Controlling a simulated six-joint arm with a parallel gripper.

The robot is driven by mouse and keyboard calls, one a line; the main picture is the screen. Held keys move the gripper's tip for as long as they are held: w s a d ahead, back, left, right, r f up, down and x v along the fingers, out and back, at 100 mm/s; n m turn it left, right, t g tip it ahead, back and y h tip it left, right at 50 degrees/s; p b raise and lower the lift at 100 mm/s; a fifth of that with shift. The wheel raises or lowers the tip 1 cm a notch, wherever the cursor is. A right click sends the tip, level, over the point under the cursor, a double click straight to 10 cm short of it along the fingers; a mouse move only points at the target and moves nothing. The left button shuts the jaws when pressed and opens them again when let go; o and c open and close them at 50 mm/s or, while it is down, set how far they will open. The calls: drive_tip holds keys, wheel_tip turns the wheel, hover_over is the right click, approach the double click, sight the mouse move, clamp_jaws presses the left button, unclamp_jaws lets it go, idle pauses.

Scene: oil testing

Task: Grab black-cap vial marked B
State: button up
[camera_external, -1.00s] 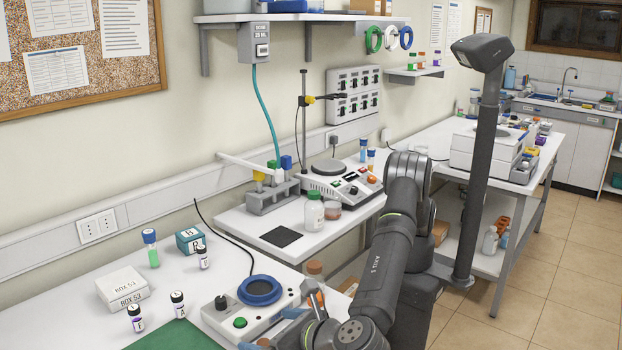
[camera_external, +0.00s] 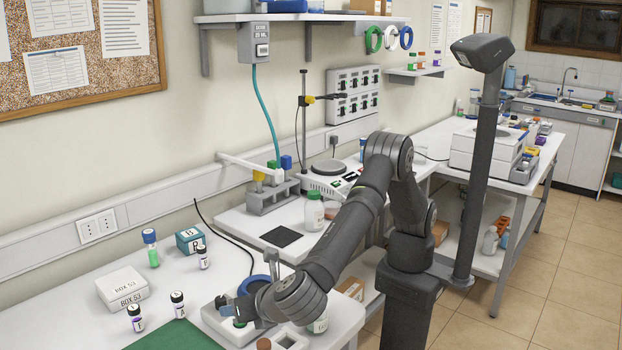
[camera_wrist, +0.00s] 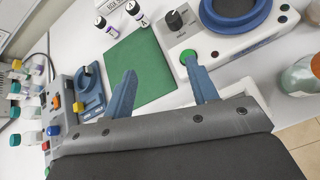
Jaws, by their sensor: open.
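Two black-cap vials stand on the bench at the front left, one vial (camera_external: 135,318) nearer and one vial (camera_external: 177,304) beside the green mat. A third black-cap vial (camera_external: 203,258) stands farther back by the teal box. Two vials also show at the top of the wrist view, one vial (camera_wrist: 138,13) seemingly marked A and one vial (camera_wrist: 103,23) with an unclear mark. I cannot tell which vial is B. My gripper (camera_external: 247,300) is open and empty, over the control unit, right of the vials. Its blue fingers (camera_wrist: 162,88) are spread in the wrist view.
The green mat (camera_wrist: 140,60) lies between the fingers and vials. The control unit (camera_external: 215,318) with a blue ring is under my gripper. A white box (camera_external: 122,288), a teal box (camera_external: 189,240) and a green-liquid tube (camera_external: 151,250) stand on the bench.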

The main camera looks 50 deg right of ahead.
drive_tip(key=w+d+m+g, duration=0.3)
drive_tip(key=w+m, duration=0.2)
drive_tip(key=w, duration=0.5)
drive_tip(key=m+g+y, duration=0.4)
drive_tip(key=m+g, duration=0.1)
drive_tip(key=m, duration=1.3)
approach(205, 248)
drive_tip(key=x, duration=0.8)
drive_tip(key=shift+w+d+x, duration=0.15)
drive_tip(key=shift+x, duration=1.2)
drive_tip(key=shift+w+d+x, duration=0.1)
drive_tip(key=shift+x, duration=1.2)
drive_tip(key=c, duration=1)
drive_tip(key=shift+r, duration=0.1)
drive_tip(key=shift+c, duration=0.2)
